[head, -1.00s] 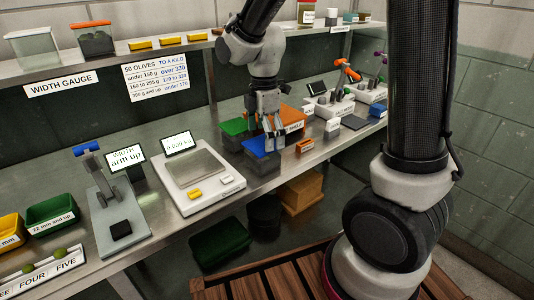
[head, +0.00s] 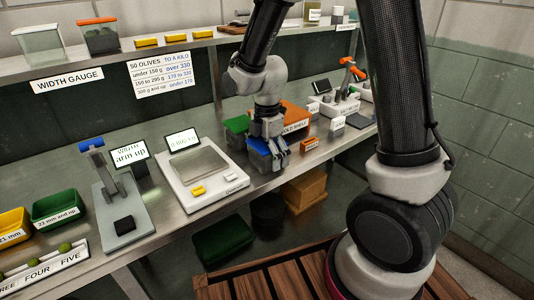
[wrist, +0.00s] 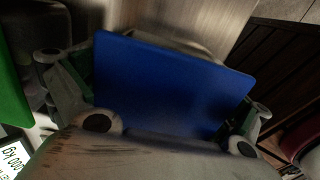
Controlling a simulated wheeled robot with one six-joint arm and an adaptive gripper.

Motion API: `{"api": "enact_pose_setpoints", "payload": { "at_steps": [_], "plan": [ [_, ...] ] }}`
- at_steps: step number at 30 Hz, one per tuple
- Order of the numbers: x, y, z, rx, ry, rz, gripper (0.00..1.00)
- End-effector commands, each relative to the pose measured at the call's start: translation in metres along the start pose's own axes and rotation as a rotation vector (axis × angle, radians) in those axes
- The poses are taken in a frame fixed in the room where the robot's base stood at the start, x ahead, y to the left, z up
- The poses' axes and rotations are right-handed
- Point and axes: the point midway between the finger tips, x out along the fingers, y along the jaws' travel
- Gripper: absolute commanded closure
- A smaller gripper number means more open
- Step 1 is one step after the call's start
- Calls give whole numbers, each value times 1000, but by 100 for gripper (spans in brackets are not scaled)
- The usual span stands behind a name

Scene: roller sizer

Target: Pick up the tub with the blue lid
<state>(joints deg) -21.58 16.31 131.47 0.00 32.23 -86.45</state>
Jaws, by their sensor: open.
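The tub with the blue lid (head: 258,146) stands on the steel bench, just right of the scale. My gripper (head: 272,151) is over it, pointing down, with its fingers at the lid. In the wrist view the blue lid (wrist: 170,85) fills the middle. The open fingers of my gripper (wrist: 160,95) lie to its left and right. Whether they touch the tub's sides I cannot tell. The tub's body is mostly hidden by the lid and fingers.
A green-lidded tub (head: 236,124) stands close behind it, and an orange-lidded box (head: 294,115) behind to the right. A small orange card holder (head: 309,145) is at right. The scale (head: 205,180) is close on the left. The bench's front edge is near.

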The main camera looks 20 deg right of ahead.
Motion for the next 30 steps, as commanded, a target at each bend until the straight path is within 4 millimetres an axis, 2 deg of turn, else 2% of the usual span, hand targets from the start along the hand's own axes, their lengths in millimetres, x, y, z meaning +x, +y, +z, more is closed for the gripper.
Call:
{"api": "enact_pose_setpoints", "payload": {
  "at_steps": [6, 12, 14, 25, 27, 28, 29, 30],
  "plan": [
    [0, 0, 0, 0, 0, 1, 2],
    [0, 0, 0, 1, 0, 0, 38],
    [0, 0, 0, 1, 0, 0, 47],
    [-2, 0, 0, 1, 0, 0, 48],
    [-9, 0, 0, 1, 0, 1, 62],
    [-14, 0, 0, 1, 0, 3, 62],
    [-19, 0, 0, 1, 0, 3, 68],
    [-27, 1, 0, 1, 0, 5, 68]
  ]
}}
